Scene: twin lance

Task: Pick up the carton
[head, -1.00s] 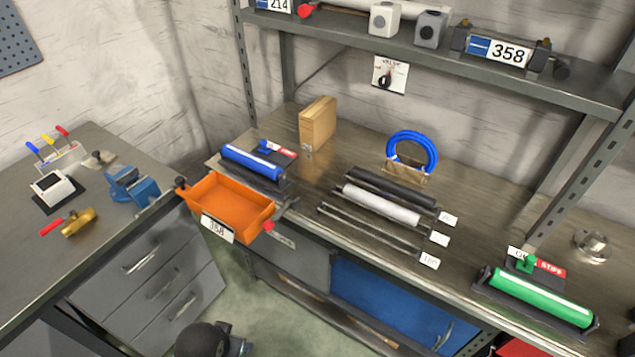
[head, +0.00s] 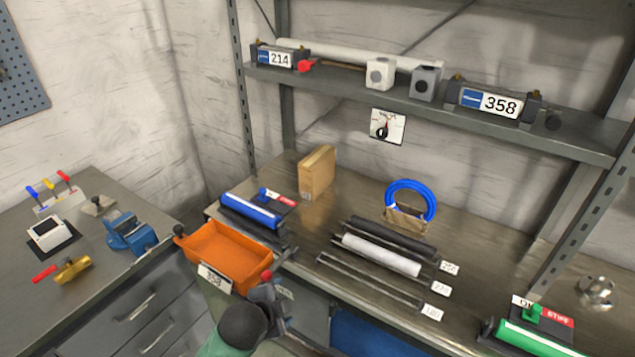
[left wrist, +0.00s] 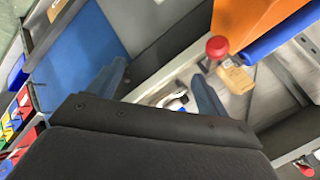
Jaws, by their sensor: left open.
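The carton (head: 317,172) is a tan upright box with a small pale label low on its front. It stands on the back bench, right of the blue roller. A small tan block (left wrist: 236,77) behind a red knob in the left wrist view looks like the carton; the knob partly covers it. My left gripper (head: 268,297) is low in front of the bench, beside the orange tray's right front corner, well short of the carton. Its two fingers (left wrist: 163,85) are apart with nothing seen held between them. My right gripper is not in view.
The orange tray (head: 228,254) juts from the bench's front edge, with a red knob (head: 266,274) by it. The blue roller (head: 250,211) lies left of the carton. Dark and white rollers (head: 382,254) and a blue ring (head: 411,184) are to its right. A shelf (head: 400,105) hangs above.

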